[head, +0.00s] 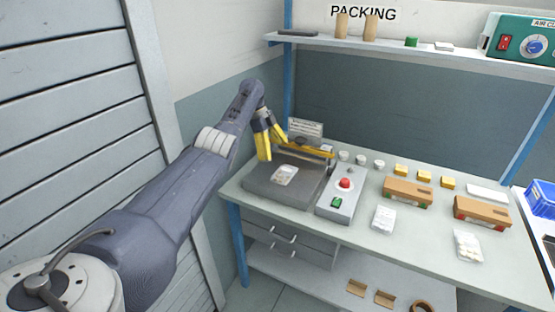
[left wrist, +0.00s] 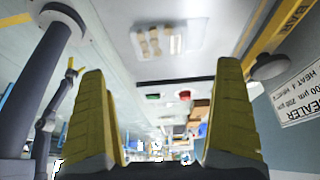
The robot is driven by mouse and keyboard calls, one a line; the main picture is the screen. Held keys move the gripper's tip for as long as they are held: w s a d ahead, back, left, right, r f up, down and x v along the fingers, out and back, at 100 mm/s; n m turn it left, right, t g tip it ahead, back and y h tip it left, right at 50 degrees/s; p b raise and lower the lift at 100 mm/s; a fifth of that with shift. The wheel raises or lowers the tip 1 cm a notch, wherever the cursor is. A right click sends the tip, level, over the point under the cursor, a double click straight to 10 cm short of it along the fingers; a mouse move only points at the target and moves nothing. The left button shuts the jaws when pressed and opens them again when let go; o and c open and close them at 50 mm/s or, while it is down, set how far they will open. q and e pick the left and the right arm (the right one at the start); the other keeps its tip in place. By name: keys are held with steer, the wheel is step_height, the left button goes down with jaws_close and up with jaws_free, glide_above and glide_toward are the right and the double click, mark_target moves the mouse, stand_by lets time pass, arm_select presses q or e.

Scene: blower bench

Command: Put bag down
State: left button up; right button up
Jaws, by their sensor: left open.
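A clear bag with pale contents (head: 285,175) lies flat on the grey bed of the sealer (head: 262,190), in front of its yellow bar (head: 310,152). My left gripper (head: 268,147) is open and empty, above the back left part of the sealer, apart from the bag. In the left wrist view, the bag (left wrist: 168,40) shows on the bed beyond the two spread yellow fingers (left wrist: 160,120), with nothing between them. A small yellow tip on a dark jointed arm, seemingly my right gripper (left wrist: 72,68), shows far off at the left; its jaws are too small to read.
A control box with a red button (head: 345,183) stands right of the sealer. Two more bags (head: 383,217) (head: 467,246) lie at the bench front. Brown boxes (head: 408,192), yellow blocks (head: 424,176) and white jars (head: 361,159) stand behind them. A shelf (head: 420,47) hangs above.

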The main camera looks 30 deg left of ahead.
arm_select(q)
steer(key=shift+a+r, duration=0.2)
steer(key=shift+r, duration=0.4)
